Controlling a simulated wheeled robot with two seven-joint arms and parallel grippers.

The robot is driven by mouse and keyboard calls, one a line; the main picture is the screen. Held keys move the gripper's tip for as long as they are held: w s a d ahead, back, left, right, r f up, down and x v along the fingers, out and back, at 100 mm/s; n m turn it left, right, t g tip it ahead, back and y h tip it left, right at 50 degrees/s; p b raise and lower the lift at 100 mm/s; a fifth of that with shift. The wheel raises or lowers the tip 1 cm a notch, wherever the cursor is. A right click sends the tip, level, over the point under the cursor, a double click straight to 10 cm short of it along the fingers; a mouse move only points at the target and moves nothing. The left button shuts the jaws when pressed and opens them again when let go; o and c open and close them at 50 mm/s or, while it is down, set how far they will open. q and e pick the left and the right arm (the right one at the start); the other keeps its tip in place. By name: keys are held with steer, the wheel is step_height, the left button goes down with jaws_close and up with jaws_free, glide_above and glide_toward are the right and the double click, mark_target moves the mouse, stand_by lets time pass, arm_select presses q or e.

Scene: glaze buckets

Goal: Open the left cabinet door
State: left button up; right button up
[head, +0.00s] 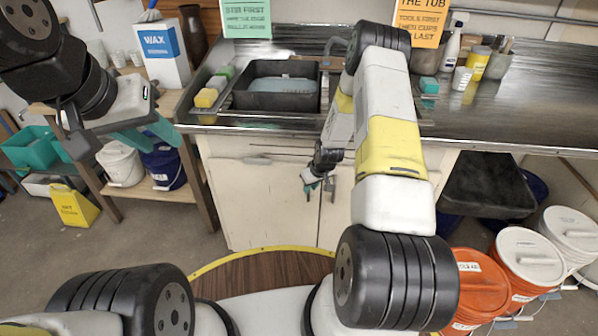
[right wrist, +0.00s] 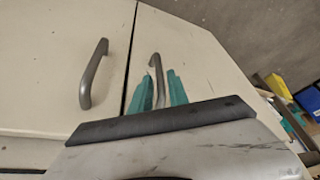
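The cream cabinet under the sink has a left door (head: 262,205) and a right door (head: 340,205), both looking closed or nearly so. My right gripper (head: 320,184) is at the doors' upper middle. In the right wrist view, which looks turned over, its teal fingers (right wrist: 164,88) stand close together on both sides of the left door's grey handle (right wrist: 156,62) and appear shut on it. The right door's handle (right wrist: 92,75) is free, left of a dark seam. My left gripper (head: 148,136) hangs empty at the upper left, its teal fingers apart.
A sink counter (head: 490,110) overhangs the cabinet. Orange buckets (head: 478,285) stand at the right. Floor before the left door is clear.

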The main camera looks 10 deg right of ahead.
mark_target(309, 199)
steer(key=shift+x, duration=1.9)
jaws_close()
steer(key=shift+d, duration=0.1)
